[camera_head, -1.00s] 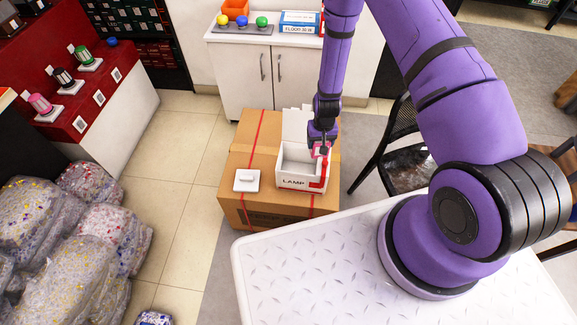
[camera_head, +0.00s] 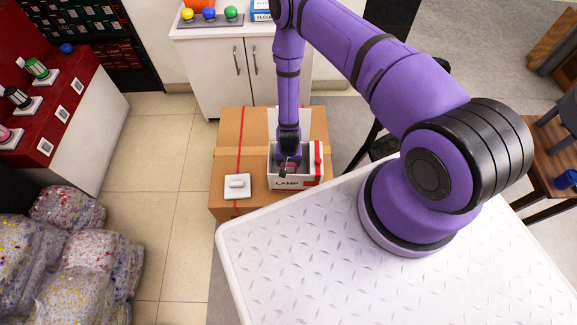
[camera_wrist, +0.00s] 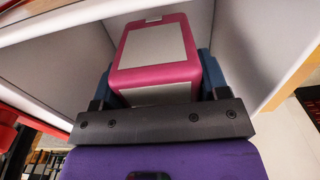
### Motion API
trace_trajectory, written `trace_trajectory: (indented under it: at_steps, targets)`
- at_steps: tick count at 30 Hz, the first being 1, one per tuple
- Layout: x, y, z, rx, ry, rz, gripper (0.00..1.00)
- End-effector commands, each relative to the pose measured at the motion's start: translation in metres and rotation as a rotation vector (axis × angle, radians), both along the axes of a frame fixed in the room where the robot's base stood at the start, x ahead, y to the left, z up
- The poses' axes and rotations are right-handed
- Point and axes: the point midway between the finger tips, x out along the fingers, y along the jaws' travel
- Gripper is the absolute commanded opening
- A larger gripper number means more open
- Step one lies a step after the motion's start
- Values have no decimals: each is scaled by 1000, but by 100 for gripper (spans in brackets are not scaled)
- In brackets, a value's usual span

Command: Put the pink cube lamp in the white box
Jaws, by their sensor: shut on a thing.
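The white box (camera_head: 312,182), marked LAMP, stands open on a brown carton, its lid flap raised at the back. My gripper (camera_head: 284,172) reaches down into it, left of its middle. In the wrist view, my gripper (camera_wrist: 158,68) is shut on the pink cube lamp (camera_wrist: 153,47), which has pink edges and pale grey faces. Pale box walls (camera_wrist: 58,55) surround the lamp on both sides. Whether the lamp touches the box floor cannot be told. In the head view the lamp is hidden by the gripper and the box front.
The brown carton (camera_head: 228,150) has red straps. A small white block on a plate (camera_head: 237,186) lies on it, left of the box. My white tabletop is in front. A red display (camera_head: 45,105) with lamps stands left, above wrapped bags (camera_head: 75,262). A white cabinet (camera_head: 225,75) is behind.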

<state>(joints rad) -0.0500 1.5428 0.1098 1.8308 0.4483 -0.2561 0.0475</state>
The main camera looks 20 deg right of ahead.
Motion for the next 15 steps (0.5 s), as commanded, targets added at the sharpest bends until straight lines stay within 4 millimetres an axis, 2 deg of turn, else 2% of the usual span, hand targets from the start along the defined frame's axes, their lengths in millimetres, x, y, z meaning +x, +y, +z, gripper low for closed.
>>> trace_trajectory:
  at_steps: [9,15]
  targets:
    - [0,0,-36,0,1,0,38]
    - [0,0,-41,0,0,1,38]
